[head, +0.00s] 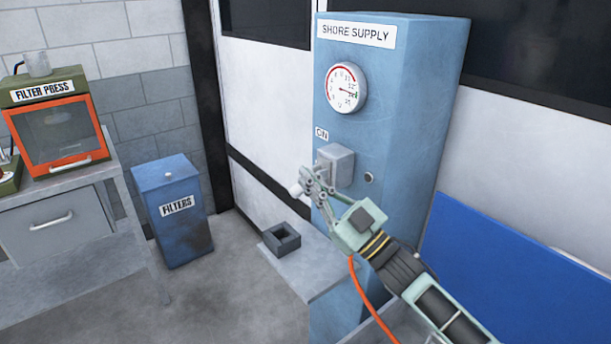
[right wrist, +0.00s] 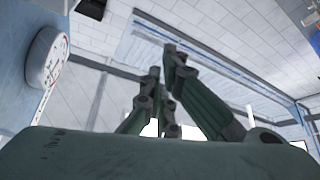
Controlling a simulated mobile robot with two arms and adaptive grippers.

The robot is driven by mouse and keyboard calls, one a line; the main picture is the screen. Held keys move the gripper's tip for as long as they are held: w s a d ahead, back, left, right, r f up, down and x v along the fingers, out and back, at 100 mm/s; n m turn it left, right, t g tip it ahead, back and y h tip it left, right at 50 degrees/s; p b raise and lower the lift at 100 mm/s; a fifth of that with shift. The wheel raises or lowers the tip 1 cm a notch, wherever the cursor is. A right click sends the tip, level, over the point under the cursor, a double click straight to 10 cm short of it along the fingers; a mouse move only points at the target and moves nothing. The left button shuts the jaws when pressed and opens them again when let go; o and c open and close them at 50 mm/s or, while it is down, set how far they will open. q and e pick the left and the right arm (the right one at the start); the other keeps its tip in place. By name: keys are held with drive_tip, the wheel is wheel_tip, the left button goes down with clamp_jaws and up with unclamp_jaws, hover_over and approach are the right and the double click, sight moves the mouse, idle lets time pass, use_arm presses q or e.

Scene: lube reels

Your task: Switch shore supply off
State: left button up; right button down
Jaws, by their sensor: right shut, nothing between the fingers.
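The shore supply cabinet (head: 405,110) is a tall blue box with a "SHORE SUPPLY" label at its top. A round gauge (head: 346,88) is on its front, and its edge shows in the right wrist view (right wrist: 46,57). Below the gauge are an "ON" label (head: 321,133) and a grey switch box (head: 338,163) with a pale handle (head: 297,188) at its lower left. My right gripper (head: 310,180) is shut and empty at the handle, in front of the switch box. I cannot tell whether it touches the handle. My left gripper is not in view.
An orange hose (head: 360,290) hangs below my right arm. A blue "FILTERS" bin (head: 172,215) and the filter press (head: 58,130) stand left. A blue panel (head: 500,270) is at right.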

use_arm(q)
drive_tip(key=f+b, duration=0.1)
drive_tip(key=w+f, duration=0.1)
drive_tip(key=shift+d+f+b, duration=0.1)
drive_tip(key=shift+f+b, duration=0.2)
drive_tip(key=shift+b, duration=0.1)
use_arm(e)
drive_tip(key=v, duration=0.8)
drive_tip(key=shift+w+f, duration=0.3)
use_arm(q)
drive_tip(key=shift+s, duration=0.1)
